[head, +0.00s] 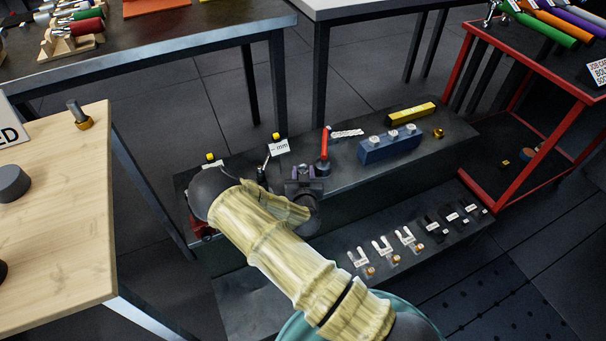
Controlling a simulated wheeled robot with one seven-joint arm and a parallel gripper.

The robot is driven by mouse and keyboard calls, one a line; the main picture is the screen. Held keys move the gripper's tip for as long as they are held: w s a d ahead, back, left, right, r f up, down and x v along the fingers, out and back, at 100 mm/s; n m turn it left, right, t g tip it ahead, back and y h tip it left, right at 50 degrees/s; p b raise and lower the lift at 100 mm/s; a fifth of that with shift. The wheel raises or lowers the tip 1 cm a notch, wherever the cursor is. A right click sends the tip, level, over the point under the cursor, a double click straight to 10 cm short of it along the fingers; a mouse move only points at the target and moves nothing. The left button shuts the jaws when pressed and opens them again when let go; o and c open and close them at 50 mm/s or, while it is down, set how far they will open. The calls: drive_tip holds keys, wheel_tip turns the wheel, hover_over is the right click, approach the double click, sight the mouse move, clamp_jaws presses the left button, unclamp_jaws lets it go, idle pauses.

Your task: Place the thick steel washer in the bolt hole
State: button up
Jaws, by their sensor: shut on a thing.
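My gripper (304,174) is over the dark bench, left of a red-handled tool, with my forearm reaching up from the bottom of the view. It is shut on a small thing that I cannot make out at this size. I cannot pick out the thick steel washer for certain. A blue block (376,153) with several silvery round pieces on top stands on the bench to the right of my gripper, apart from it. I cannot tell which opening is the bolt hole; my arm hides part of the bench.
The red-handled tool (324,146) stands upright close to my gripper. A yellow bar (410,114) and a brass-coloured nut (438,133) lie farther right. A lower shelf (300,291) holds several labelled small parts. A wooden table (70,215) is at left, a red-framed cart (500,190) at right.

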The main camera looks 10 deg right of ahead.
drive_tip(key=o, duration=0.8)
drive_tip(key=shift+f, duration=0.1)
drive_tip(key=shift+s+r, duration=0.1)
drive_tip(key=shift+r, duration=0.1)
drive_tip(key=p+v, duration=0.2)
drive_tip(key=v, duration=1)
drive_tip(key=shift+d, duration=0.1)
